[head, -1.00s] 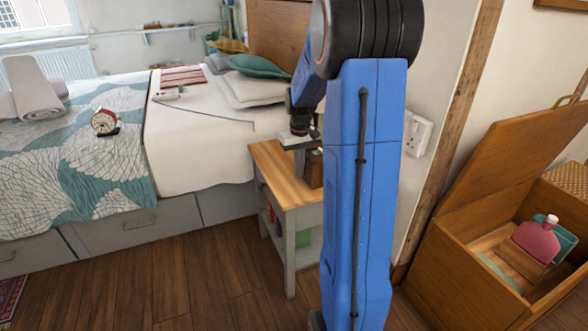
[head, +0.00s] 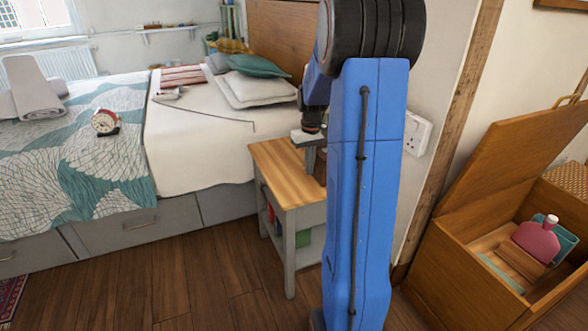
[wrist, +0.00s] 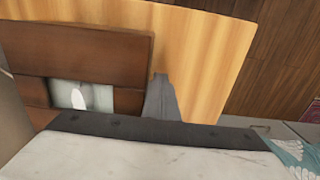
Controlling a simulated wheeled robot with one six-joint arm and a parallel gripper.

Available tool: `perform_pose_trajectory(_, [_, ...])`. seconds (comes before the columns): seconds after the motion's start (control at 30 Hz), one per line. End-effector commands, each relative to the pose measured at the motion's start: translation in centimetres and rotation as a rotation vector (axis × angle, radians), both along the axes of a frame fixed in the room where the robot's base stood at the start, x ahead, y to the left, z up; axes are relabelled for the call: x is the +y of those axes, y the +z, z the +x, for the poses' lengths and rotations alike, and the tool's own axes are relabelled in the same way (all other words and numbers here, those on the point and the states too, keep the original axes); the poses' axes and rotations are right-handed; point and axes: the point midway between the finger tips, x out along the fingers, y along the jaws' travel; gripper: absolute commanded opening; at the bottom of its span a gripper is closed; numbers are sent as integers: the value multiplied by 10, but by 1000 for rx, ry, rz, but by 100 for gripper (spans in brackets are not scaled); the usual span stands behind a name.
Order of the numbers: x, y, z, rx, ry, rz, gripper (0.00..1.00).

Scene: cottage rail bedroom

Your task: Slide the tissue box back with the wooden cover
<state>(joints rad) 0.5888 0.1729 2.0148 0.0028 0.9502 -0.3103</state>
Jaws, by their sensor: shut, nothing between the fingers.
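The tissue box with its dark brown wooden cover (wrist: 85,65) fills the left of the wrist view. A pale tissue (wrist: 68,96) shows in the cover's opening. My gripper (wrist: 161,96) is shut and empty, with its grey finger end low beside the cover's right edge; I cannot tell whether they touch. In the head view my gripper (head: 309,158) is over the back part of the wooden-topped nightstand (head: 281,172). There my arm hides most or all of the box.
The bed (head: 185,145) stands left of the nightstand, with a red clock (head: 105,122) on it. An open wooden chest (head: 455,275) stands at the right, holding a pink bottle (head: 537,240). The front of the nightstand top is clear.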

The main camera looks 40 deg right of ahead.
Motion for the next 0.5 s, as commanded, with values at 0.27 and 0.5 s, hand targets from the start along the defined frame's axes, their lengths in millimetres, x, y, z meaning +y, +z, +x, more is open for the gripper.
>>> perform_pose_trajectory(0.27, [-11,0,-4,1,-1,0,0])
perform_pose_trajectory(0.5, [-20,-1,-6,1,-1,0,0])
